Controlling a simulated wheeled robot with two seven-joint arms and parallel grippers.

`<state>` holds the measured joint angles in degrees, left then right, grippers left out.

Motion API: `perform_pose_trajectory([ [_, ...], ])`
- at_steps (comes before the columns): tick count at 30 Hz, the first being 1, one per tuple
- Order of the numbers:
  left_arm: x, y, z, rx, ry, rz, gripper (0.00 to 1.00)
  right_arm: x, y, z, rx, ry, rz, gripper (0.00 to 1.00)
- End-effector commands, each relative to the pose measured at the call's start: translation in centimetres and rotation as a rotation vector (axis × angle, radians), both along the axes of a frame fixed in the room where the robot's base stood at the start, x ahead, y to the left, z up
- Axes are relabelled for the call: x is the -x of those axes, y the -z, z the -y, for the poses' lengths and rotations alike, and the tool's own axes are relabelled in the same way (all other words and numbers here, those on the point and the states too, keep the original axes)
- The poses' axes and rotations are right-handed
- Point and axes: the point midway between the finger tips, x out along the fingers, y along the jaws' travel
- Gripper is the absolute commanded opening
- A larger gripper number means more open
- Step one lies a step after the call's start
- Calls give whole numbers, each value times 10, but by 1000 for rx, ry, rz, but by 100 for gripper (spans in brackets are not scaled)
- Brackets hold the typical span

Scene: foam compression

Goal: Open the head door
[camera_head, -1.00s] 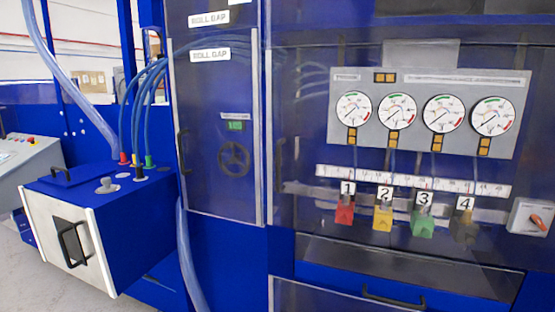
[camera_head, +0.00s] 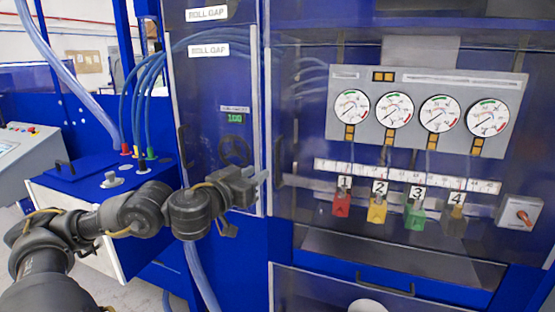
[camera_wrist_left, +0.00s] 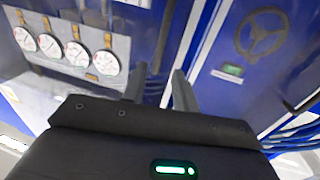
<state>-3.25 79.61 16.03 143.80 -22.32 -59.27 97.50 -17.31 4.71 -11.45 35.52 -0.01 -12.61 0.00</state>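No label in view names the head door. A large see-through blue door panel (camera_head: 300,60) covers the gauges, with a dark vertical handle (camera_head: 279,162) at its left edge. To its left is a narrower door labelled ROLL GAP (camera_head: 215,95), with its own dark handle (camera_head: 184,147) at the left. Both look closed. My left gripper (camera_head: 263,182) is in front of the ROLL GAP door's right edge, just left of and slightly below the gauge door's handle. Its two fingers (camera_wrist_left: 158,78) stand apart with nothing between them in the left wrist view. My right gripper is out of view.
Several round gauges (camera_head: 395,109) and numbered coloured blocks (camera_head: 377,208) sit behind the see-through panel. A grey box with a red switch (camera_head: 521,214) is at the right. A blue box with hoses (camera_head: 85,175) stands at the left, partly behind my left arm.

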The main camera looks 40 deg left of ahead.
Motion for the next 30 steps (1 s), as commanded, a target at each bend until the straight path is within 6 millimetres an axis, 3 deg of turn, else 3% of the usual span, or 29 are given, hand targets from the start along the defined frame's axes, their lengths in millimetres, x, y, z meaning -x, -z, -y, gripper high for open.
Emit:
perform_pose_trajectory([
  [8, -5, 0, -3, 4, -5, 3, 29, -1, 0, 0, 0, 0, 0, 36],
  [17, -27, -1, -4, 4, -1, 5, 29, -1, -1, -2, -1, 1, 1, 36],
  [30, -95, 1, -14, 6, -1, 0, 29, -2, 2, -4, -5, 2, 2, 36],
])
